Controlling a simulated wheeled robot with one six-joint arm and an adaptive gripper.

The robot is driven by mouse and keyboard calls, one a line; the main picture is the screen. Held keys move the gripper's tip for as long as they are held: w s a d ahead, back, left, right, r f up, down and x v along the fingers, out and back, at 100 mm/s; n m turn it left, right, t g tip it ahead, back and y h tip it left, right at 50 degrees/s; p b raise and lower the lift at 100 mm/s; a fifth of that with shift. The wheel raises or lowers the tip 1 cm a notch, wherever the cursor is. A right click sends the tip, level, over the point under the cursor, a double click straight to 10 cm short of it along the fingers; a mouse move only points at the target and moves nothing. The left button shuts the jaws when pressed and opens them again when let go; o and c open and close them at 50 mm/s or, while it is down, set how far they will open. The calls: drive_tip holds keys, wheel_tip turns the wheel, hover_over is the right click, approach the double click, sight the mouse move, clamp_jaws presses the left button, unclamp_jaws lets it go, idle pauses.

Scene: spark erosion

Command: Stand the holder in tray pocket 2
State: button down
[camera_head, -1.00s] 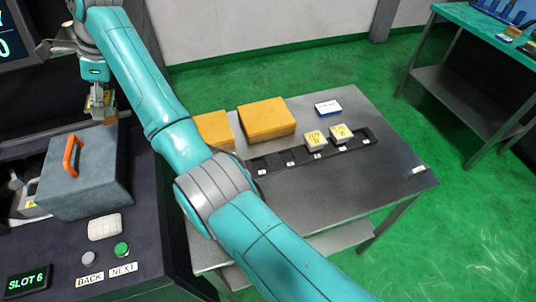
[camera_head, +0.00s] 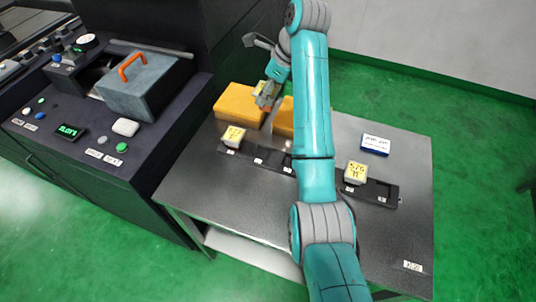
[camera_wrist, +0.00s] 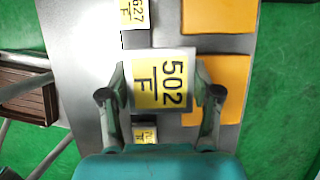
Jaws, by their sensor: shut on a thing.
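My gripper (camera_head: 268,92) is shut on a pale holder with a yellow label reading 502 F (camera_wrist: 162,82). It holds it above the table near the orange boxes, apart from the tray. The black tray (camera_head: 272,160) runs across the table, with small number tags too small to read. Its second pocket from the left (camera_head: 260,152) looks empty. A yellow-labelled holder (camera_head: 233,136) stands in the leftmost pocket and another (camera_head: 355,172) right of my arm. My arm hides part of the tray's middle. The wrist view shows a holder labelled 627 F (camera_wrist: 134,13) and another partly hidden (camera_wrist: 145,134).
Two orange boxes (camera_head: 238,104) (camera_head: 284,120) stand behind the tray. A blue-and-white box (camera_head: 375,145) lies at the back right. The machine console (camera_head: 75,155), with a grey orange-handled block (camera_head: 140,88), is at left. The table's front (camera_head: 235,205) is clear.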

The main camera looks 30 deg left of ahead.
drive_tip(key=s+f, duration=0.1)
drive_tip(key=f, duration=0.4)
drive_tip(key=s+d+f, duration=0.1)
drive_tip(key=s+f, duration=0.1)
drive_tip(key=f, duration=0.3)
drive_tip(key=s+f, duration=0.1)
drive_tip(key=f, duration=0.5)
drive_tip(key=shift+s+d, duration=0.2)
drive_tip(key=shift+s, duration=0.2)
drive_tip(key=shift+f, duration=0.1)
drive_tip(key=shift+c, duration=1.2)
unclamp_jaws()
